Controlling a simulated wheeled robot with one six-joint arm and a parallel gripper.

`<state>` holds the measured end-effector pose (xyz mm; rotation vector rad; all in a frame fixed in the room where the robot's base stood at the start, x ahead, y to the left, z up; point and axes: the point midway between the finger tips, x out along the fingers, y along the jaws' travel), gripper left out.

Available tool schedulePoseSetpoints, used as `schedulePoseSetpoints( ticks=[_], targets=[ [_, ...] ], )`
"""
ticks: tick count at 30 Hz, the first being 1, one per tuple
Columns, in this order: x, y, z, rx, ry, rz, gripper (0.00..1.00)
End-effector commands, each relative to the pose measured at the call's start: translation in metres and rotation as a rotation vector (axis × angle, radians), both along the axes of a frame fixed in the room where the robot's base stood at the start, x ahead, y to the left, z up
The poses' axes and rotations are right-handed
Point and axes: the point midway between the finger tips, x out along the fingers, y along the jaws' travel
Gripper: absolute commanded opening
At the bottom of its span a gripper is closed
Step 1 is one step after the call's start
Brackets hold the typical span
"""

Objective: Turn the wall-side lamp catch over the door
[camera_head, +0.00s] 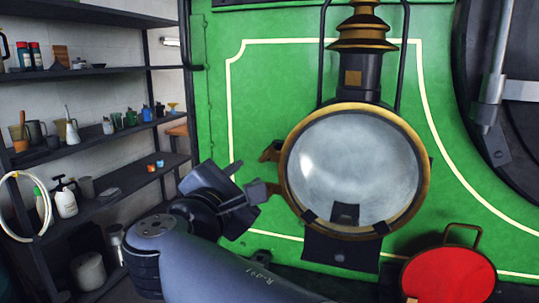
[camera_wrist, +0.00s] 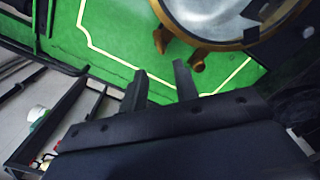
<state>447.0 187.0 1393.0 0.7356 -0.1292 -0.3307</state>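The big lamp (camera_head: 355,165) hangs on the green tram front, with a brass rim around a round glass door. Two brass lugs stick out on the rim's left, shelf-wall side: an upper one (camera_head: 270,152) and a lower one (camera_head: 274,189). I cannot tell which is the catch. My gripper (camera_head: 250,180) is left of the rim, its fingers apart and empty. In the wrist view, my gripper (camera_wrist: 160,75) has one lug (camera_wrist: 160,39) ahead of the gap and another (camera_wrist: 198,61) just beyond the right fingertip. Contact cannot be told.
A red disc lamp (camera_head: 447,275) with a handle stands at lower right. Dark shelves (camera_head: 100,71) with bottles and pots line the wall at left. A dark round door (camera_head: 510,150) is at far right. The green panel (camera_head: 250,80) above my gripper is clear.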

Motion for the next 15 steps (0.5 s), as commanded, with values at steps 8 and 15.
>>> schedulePoseSetpoints(
  ticks=[8, 15],
  targets=[
    [0.046, -0.018, 0.002, -0.003, 0.001, -0.006, 0.29],
    [0.076, -0.028, 0.002, -0.001, 0.0, -0.003, 0.29]
  ],
)
